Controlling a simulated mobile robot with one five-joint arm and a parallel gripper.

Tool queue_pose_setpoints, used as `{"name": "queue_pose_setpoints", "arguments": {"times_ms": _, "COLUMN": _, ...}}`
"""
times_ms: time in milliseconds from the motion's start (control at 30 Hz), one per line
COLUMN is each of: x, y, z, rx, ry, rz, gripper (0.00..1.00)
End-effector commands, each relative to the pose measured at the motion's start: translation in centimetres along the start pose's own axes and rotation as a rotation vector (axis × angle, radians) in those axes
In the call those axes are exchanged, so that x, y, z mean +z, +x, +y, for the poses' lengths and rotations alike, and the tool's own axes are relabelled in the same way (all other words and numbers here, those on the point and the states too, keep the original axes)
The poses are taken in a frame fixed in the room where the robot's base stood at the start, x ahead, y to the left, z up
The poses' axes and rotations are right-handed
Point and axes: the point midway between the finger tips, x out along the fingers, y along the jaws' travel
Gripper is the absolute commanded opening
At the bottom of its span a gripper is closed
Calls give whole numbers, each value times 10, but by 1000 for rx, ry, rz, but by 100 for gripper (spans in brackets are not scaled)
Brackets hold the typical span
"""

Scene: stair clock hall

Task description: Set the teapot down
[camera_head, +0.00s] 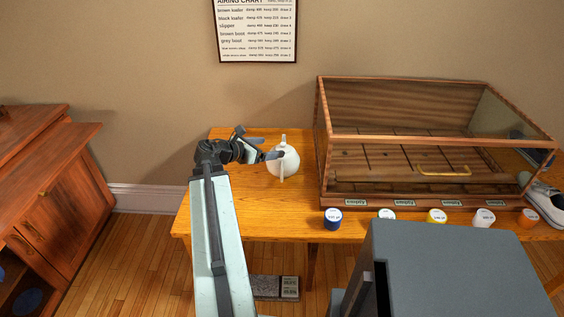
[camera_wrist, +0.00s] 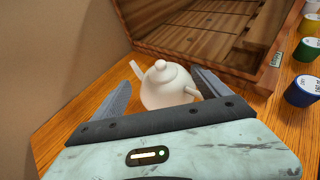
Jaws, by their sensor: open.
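The white teapot (camera_head: 284,161) stands upright on the left part of the wooden table (camera_head: 221,201), left of the glass case. In the wrist view the teapot (camera_wrist: 168,86) sits between the two spread fingers of my gripper (camera_wrist: 164,90), with its lid knob up. My gripper (camera_head: 262,149) is open, reaching in from the left at the teapot's height. Some of the teapot's lower body is hidden behind my gripper in the wrist view. I cannot tell whether a finger touches it.
A wood-framed glass case (camera_head: 420,135) stands close right of the teapot. Several small jars, including a blue one (camera_head: 333,218), line the table's front edge. Shoes (camera_head: 543,196) lie at the right. A wooden cabinet (camera_head: 60,195) stands left.

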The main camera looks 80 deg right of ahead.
Motion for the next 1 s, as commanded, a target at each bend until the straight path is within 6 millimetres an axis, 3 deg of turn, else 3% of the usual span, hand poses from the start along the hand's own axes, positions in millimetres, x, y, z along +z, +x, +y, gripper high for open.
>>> {"name": "queue_pose_setpoints", "arguments": {"times_ms": 200, "x": -2, "y": 24, "z": 1, "rx": -1, "ry": 2, "rz": 1, "gripper": 86}}
{"name": "queue_pose_setpoints", "arguments": {"times_ms": 400, "x": -2, "y": 32, "z": 0, "rx": 0, "ry": 2, "rz": 1, "gripper": 86}}
{"name": "queue_pose_setpoints", "arguments": {"times_ms": 700, "x": -2, "y": 78, "z": -3, "rx": 1, "ry": 3, "rz": 2, "gripper": 86}}
{"name": "queue_pose_setpoints", "arguments": {"times_ms": 900, "x": 0, "y": 77, "z": -4, "rx": 2, "ry": 2, "rz": 2, "gripper": 86}}
{"name": "queue_pose_setpoints", "arguments": {"times_ms": 1000, "x": 0, "y": 77, "z": -4, "rx": 2, "ry": 2, "rz": 2, "gripper": 58}}
